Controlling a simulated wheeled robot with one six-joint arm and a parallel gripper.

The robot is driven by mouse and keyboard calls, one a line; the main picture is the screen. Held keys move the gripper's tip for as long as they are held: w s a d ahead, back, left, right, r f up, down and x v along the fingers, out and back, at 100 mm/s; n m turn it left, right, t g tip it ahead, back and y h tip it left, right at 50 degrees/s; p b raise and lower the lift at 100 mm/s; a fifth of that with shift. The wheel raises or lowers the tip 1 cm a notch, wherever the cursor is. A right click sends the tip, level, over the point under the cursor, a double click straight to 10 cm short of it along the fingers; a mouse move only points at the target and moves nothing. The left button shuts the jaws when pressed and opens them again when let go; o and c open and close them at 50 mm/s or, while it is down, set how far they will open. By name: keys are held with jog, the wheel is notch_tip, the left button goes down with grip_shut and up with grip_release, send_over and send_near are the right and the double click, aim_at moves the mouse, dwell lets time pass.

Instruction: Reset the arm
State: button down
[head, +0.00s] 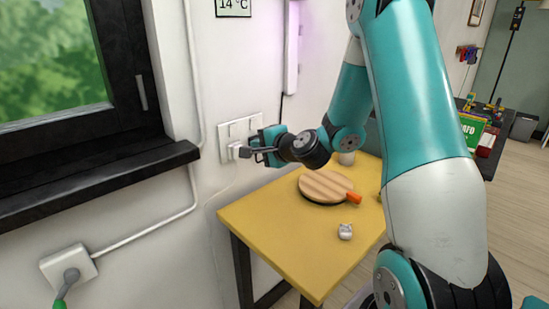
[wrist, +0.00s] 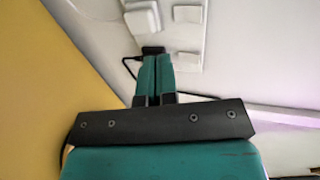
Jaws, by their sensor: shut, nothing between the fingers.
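My gripper (head: 246,152) is raised above the far left corner of the yellow table, close to the white wall plate (head: 225,146). In the wrist view my gripper (wrist: 154,66) has its two teal fingers together, with nothing between them. A small black piece (wrist: 153,50) with a dark cable sits right at the fingertips; I cannot tell whether they touch. The wall plate (wrist: 184,42) with its white rockers is just beyond the fingers. My arm reaches from the right side of the head view across the table toward the wall.
The yellow table (head: 270,225) holds a round wooden board (head: 322,185) with an orange-handled thing (head: 354,198) at its edge, and a small grey-white object (head: 345,231). A dark window sill (head: 100,180) juts out at left. A wall socket (head: 68,268) is low at left.

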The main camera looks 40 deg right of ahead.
jog(key=v, duration=0.2)
jog(key=b+v, duration=0.1)
jog(key=v, duration=0.3)
jog(key=shift+a+f, duration=0.25)
jog(key=shift+a, duration=0.1)
jog(key=s+a+r+n+g+y+p, duration=0.1)
jog(key=s+a+r+n+g+y, duration=0.15)
jog(key=a+n, duration=0.55)
jog(key=s+a+r+n+g+y+p, duration=0.1)
jog(key=s+a+n+g+y, duration=0.35)
jog(key=a, duration=0.75)
jog(key=s+a+r+n+g+h+p, duration=0.1)
jog(key=s+a+n+g, duration=0.1)
jog(key=s+n+g, duration=0.2)
jog(key=s+a+r+n+g+h, duration=0.1)
jog(key=s+a+n+g+h, duration=0.1)
jog(key=s+n, duration=0.6)
jog(key=s+a+g, duration=0.1)
jog(key=s, duration=0.4)
jog(key=shift+s+a+r+g+h+p, duration=0.15)
jog(key=shift+a+r+g+h+p, duration=0.15)
jog(key=shift+g+p, duration=0.1)
